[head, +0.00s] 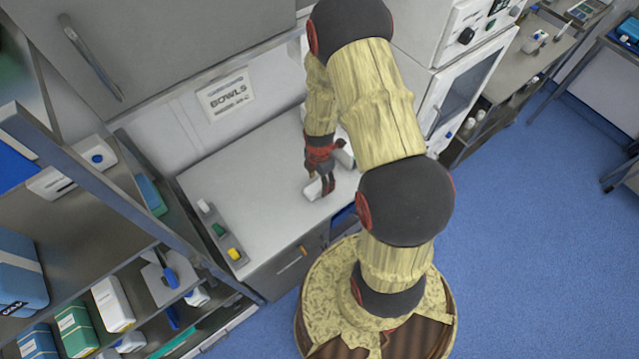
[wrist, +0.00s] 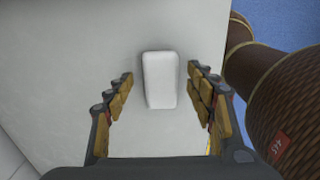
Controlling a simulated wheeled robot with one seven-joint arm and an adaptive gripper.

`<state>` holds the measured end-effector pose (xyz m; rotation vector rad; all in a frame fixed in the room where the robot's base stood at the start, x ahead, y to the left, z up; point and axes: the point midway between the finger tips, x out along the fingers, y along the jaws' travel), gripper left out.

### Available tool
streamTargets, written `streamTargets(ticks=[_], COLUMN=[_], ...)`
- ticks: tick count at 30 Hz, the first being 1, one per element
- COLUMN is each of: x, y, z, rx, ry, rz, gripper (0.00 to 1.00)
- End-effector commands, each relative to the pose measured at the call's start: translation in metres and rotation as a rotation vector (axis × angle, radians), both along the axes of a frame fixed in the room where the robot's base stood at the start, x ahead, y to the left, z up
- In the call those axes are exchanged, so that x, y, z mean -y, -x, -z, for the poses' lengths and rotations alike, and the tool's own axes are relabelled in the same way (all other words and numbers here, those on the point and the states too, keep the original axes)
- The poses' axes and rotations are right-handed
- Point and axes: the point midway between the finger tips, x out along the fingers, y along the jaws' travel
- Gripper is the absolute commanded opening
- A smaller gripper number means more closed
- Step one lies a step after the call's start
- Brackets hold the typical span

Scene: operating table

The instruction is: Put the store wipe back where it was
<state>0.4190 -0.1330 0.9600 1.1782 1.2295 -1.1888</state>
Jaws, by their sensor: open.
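A plain white block (wrist: 160,80), likely the store wipe though no label shows, lies on the pale counter top (wrist: 60,70). In the wrist view it is between the two open fingers of my gripper (wrist: 160,74), with a gap on each side. In the head view my gripper (head: 326,186) points down over the counter, near its front edge. The white block (head: 312,190) shows beside the fingertips, partly hidden by them. My gripper holds nothing.
A grey holder with small coloured items (head: 219,230) sits at the counter's left end. A metal shelf rack (head: 120,195) with boxes stands at left. The counter's left-middle (head: 245,180) is clear.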

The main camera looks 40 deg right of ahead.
Motion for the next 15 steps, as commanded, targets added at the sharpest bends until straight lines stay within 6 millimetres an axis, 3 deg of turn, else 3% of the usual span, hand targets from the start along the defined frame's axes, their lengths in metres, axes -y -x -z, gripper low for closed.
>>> streamTargets(ticks=[9, 15], x=[0.000, 0.000], y=[-0.002, -0.001], z=[-0.065, -0.090], rx=[0.004, 0.001], ry=[0.002, 0.001], rz=[0.000, 0.000], gripper=[0.55, 0.55])
